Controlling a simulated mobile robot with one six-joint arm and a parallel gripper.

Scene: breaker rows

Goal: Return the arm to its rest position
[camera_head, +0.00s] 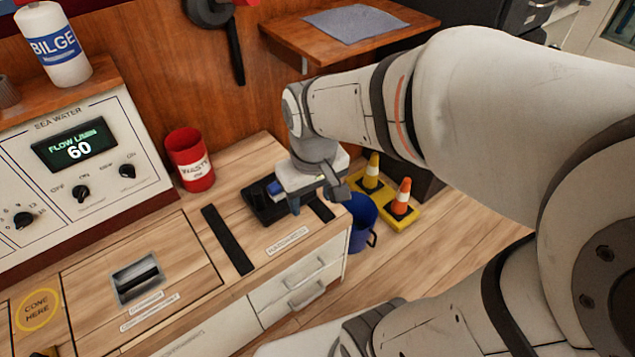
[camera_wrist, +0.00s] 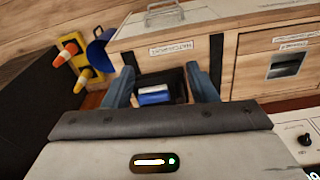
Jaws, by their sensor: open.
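My arm reaches in from the right of the head view. My gripper (camera_head: 318,200) is at the right end of the wooden counter (camera_head: 190,240), close to a black holder (camera_head: 262,205) with a blue item (camera_head: 274,187) on it. In the wrist view my gripper (camera_wrist: 162,88) has its two fingers apart, with the blue item (camera_wrist: 154,95) showing between them. I cannot tell whether the fingers touch anything. Part of the black holder is hidden behind the gripper.
A red waste can (camera_head: 190,160) stands on the counter beside the sea water panel (camera_head: 80,150). A white bilge bottle (camera_head: 54,45) is on the shelf above. A blue bucket (camera_head: 361,222) and orange and yellow cones (camera_head: 401,196) are on the floor. A wooden shelf (camera_head: 300,40) is behind my arm.

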